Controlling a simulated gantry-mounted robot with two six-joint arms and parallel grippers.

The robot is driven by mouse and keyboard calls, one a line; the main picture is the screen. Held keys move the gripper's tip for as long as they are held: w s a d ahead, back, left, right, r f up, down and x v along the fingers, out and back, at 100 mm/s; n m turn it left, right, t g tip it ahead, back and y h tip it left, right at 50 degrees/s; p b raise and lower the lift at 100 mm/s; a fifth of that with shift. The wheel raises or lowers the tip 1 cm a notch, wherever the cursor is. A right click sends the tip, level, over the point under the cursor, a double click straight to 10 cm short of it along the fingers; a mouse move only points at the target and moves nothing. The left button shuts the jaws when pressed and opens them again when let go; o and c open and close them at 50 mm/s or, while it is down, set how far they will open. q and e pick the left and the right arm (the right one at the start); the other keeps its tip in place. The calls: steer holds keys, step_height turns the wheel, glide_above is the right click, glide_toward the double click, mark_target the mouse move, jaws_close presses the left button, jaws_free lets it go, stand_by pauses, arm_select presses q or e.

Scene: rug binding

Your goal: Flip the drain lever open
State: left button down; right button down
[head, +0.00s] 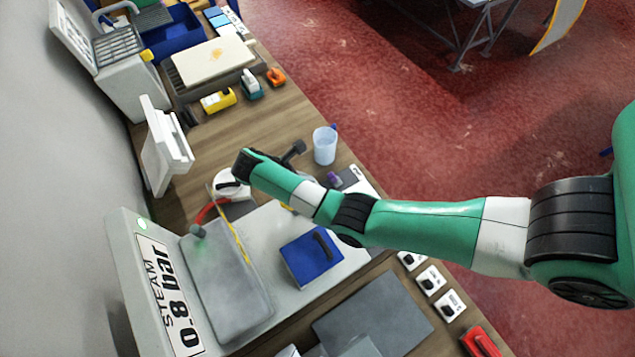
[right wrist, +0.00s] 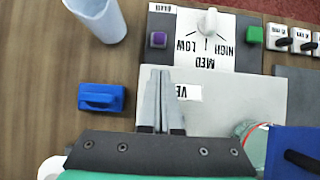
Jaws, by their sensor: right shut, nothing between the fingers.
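My right gripper (head: 296,150) reaches over the steam unit's bench from the right. In the right wrist view its fingers (right wrist: 160,75) are shut and empty, pointing at the pale control panel (right wrist: 250,97). The fingers partly cover a white label (right wrist: 189,92). Above it are a white knob (right wrist: 208,22) on a LOW, MED, HIGH plate, a purple block (right wrist: 158,39) and a green block (right wrist: 254,35). I cannot make out a lever marked drain; my arm and fingers hide part of the panel. My left gripper is not in view.
A translucent cup (head: 325,148) stands beside the panel; a blue clip-like object (right wrist: 101,97) lies left of the fingers. A blue block with a black handle (head: 312,257) sits on the steam unit, next to its grey plate (head: 225,290). White switches (head: 430,280) line the table edge.

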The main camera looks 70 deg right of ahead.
mark_target(332, 178)
steer(key=shift+w+r, duration=0.1)
steer(key=shift+w, duration=0.05)
steer(key=b+x, duration=0.6)
steer(key=x, duration=0.2)
steer(key=shift+a+b, duration=0.15)
steer(key=shift+b, duration=0.15)
steer(key=shift+d+f, duration=0.25)
steer(key=shift+f, duration=0.1)
steer(key=shift+s+d+f, duration=0.3)
steer(key=shift+f, duration=0.2)
